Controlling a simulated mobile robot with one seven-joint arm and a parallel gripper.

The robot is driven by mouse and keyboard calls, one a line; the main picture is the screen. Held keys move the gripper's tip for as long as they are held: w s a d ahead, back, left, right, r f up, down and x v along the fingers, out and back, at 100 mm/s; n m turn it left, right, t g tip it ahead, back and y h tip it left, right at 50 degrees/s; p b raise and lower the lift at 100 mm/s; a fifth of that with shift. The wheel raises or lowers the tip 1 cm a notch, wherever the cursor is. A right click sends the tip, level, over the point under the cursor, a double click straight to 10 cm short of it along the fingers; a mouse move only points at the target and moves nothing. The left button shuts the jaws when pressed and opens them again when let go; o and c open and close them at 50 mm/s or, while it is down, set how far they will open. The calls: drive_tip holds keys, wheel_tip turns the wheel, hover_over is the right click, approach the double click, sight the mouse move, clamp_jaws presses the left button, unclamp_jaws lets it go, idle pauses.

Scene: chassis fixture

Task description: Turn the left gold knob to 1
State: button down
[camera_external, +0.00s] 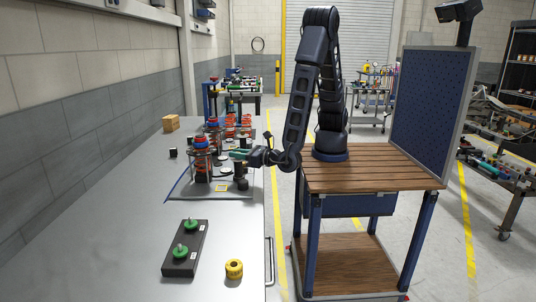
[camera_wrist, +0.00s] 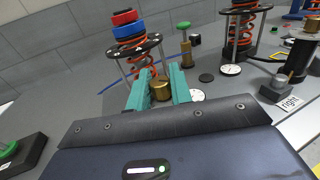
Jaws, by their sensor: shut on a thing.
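My gripper (camera_wrist: 160,76) has two teal fingers, one on each side of a gold knob (camera_wrist: 160,91) in the wrist view. It is shut on this knob, and the fingers hide part of it. No label or pointer for this knob is readable. Another knob (camera_wrist: 280,80) sits on a dark block with a white "right" label (camera_wrist: 291,103) at the right of the wrist view. In the external view my gripper (camera_external: 238,154) is over the near side of the fixture plate (camera_external: 240,193); the gripped knob cannot be made out there.
Spring towers with red and blue rings (camera_wrist: 128,25) stand behind my gripper. A post with a green top (camera_wrist: 184,27) and white dials (camera_wrist: 230,70) are close by.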

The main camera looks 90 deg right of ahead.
drive_tip(key=n+y, duration=0.2)
drive_tip(key=y, duration=0.2)
drive_tip(key=n+t+y, duration=0.1)
drive_tip(key=n+y, duration=0.2)
drive_tip(key=y, duration=0.1)
drive_tip(key=shift+d, duration=0.1)
drive_tip(key=shift+n+g+y, duration=0.8)
drive_tip(key=shift+n+y, duration=1.1)
drive_tip(key=shift+y, duration=0.9)
drive_tip(key=c, duration=1.3)
unclamp_jaws()
drive_tip(key=shift+r, duration=0.1)
wheel_tip(320, 180, up, 20)
drive_tip(key=shift+o, duration=0.2)
